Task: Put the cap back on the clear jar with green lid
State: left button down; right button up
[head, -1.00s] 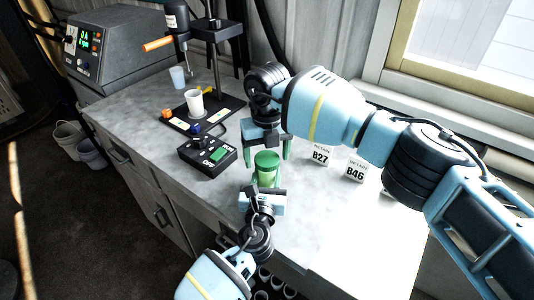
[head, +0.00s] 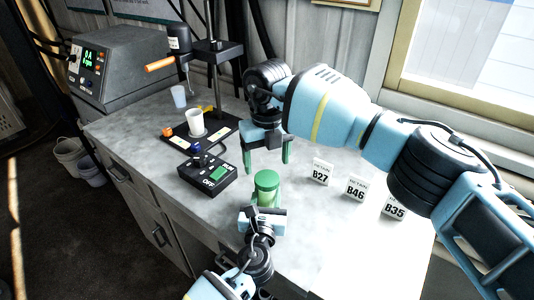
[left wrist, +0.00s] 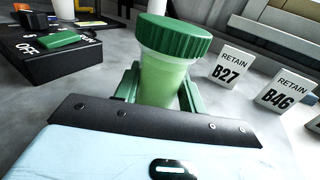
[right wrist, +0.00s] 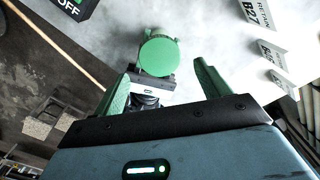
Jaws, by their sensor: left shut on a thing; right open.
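The clear jar (left wrist: 165,82) with greenish contents stands upright between the fingers of my left gripper (left wrist: 160,90), which is shut on it. Its ribbed green cap (left wrist: 174,36) sits on top of the jar mouth and looks level; whether it is threaded tight I cannot tell. The cap also shows in the head view (head: 266,180) and from above in the right wrist view (right wrist: 159,55). My right gripper (head: 267,168) is open and empty, its green fingers apart from the cap, above and behind it in the head view.
A black control box (head: 207,177) and a stand with a white cup (head: 196,122) are left of the jar. Label cards B27 (head: 320,173), B46 (head: 354,187) and B35 (head: 394,207) stand to the right. The bench front edge is close to the jar.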

aim_at(267, 178)
notch_tip(267, 178, up, 3)
jog(key=n, duration=0.6)
jog(key=shift+f, duration=4)
jog(key=c, duration=1)
jog(key=o, duration=1.1)
jog(key=shift+o, duration=0.2)
jog(key=shift+r, duration=0.1)
